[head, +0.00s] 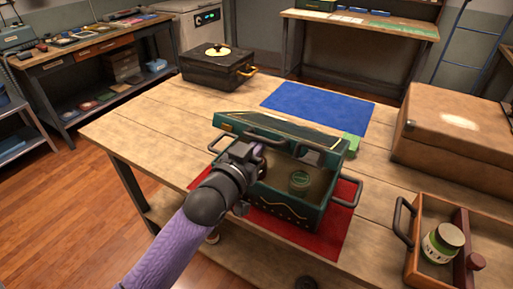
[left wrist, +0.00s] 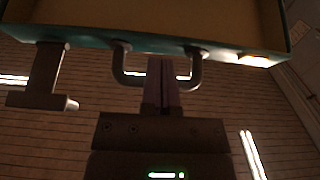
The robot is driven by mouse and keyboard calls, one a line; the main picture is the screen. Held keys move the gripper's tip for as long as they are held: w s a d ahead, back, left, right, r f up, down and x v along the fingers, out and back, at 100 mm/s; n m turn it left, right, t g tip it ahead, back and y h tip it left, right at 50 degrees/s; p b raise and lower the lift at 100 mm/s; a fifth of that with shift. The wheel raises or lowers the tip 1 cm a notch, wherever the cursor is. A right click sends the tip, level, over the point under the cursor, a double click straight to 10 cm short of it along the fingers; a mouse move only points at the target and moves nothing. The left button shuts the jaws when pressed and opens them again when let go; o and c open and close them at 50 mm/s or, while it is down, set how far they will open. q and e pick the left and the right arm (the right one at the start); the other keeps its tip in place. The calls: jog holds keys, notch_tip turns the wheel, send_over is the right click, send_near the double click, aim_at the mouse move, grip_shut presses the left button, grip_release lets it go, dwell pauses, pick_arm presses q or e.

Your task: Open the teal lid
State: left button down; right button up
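The teal box (head: 283,206) stands on the wooden table with its teal lid (head: 285,131) raised at an angle, so the inside shows at the front. A green can (head: 299,183) is inside the box. My left gripper (head: 256,157) is at the front edge of the lid. In the left wrist view, its fingers (left wrist: 163,82) are together at the grey U-shaped handle (left wrist: 130,78), under the lid's teal rim (left wrist: 90,42). The fingers look shut on the handle; the exact contact is partly hidden. My right gripper is out of view.
A red mat (head: 325,238) lies under the box. Behind it are a blue mat (head: 318,103), a green block (head: 351,146) and a black case (head: 215,68). A brown case (head: 460,135) and a wooden crate (head: 425,215) with jars stand right. The table's left part is clear.

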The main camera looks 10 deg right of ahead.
pick_arm(q)
jog(key=shift+w+d+r+p, duration=0.15)
jog(key=shift+w+r+p, duration=0.1)
jog(key=shift+r, duration=0.25)
jog(key=shift+w+d+r+p, duration=0.1)
jog(key=shift+r+p, duration=0.1)
jog(key=shift+r, duration=0.25)
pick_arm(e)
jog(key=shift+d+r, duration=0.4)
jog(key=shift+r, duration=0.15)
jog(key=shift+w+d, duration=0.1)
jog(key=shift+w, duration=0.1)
